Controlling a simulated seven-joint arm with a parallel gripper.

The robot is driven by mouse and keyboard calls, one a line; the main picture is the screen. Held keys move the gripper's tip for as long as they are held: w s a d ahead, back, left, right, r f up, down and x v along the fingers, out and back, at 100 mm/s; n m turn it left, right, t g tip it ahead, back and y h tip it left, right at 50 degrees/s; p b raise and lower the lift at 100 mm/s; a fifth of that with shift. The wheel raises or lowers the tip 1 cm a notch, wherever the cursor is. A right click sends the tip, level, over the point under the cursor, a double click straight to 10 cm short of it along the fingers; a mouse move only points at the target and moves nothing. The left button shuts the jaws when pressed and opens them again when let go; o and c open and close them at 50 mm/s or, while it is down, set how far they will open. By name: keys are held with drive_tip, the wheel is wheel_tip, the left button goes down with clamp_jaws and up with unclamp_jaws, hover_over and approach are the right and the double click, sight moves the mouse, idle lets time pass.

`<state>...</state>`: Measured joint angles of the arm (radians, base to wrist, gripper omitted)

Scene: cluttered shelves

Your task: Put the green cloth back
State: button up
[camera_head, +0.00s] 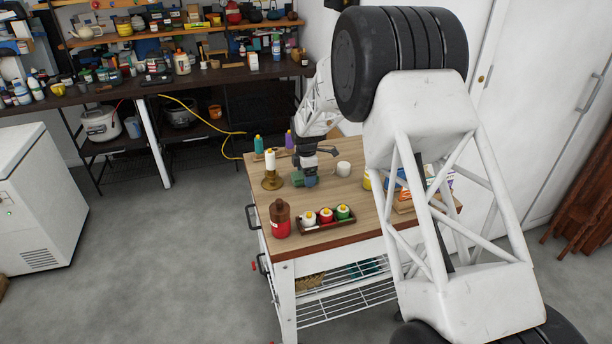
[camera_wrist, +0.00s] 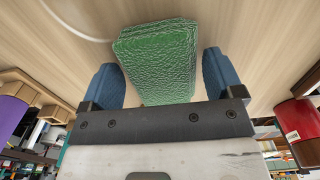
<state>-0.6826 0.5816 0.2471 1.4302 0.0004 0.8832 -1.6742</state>
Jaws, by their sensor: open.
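The green cloth (camera_wrist: 158,60) is a folded, textured block lying on the wooden top of the cart. In the head view only a small dark green part of it (camera_head: 297,179) shows beside my gripper (camera_head: 308,172). In the wrist view my gripper (camera_wrist: 162,82) is open, with one blue finger on each side of the cloth. The cloth lies between the fingers with narrow gaps, and its near end is close to the gripper's dark front bar. Whether the fingers touch it is not clear.
A purple bottle (camera_head: 289,139) stands behind. My arm hides the cart's right side.

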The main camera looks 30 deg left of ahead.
wheel_tip(320, 180, up, 12)
idle(0.6)
drive_tip(key=shift+f, duration=0.1)
idle(0.7)
drive_tip(key=s+d+r+m, duration=0.4)
drive_tip(key=d+r, duration=0.2)
drive_tip(key=d, duration=0.7)
drive_tip(key=s+d+r+m+t, duration=0.1)
drive_tip(key=s+d+r+m, duration=0.3)
drive_tip(key=d+r, duration=0.55)
drive_tip(key=s+d+r+m, duration=0.4)
drive_tip(key=s+d+m, duration=0.1)
drive_tip(key=d, duration=1)
drive_tip(key=s+d+r+m+t, duration=0.1)
drive_tip(key=s+d+m, duration=0.6)
drive_tip(key=s+d, duration=1)
drive_tip(key=s+d+f+m, duration=0.2)
drive_tip(key=s+d+m, duration=0.1)
drive_tip(key=s, duration=0.5)
drive_tip(key=s+d+f+m, duration=0.2)
drive_tip(key=s+d+m, duration=0.2)
drive_tip(key=s, duration=0.4)
drive_tip(key=shift+s+d+f+t, duration=0.3)
drive_tip(key=shift+d+f, duration=0.05)
drive_tip(key=shift+d, duration=0.05)
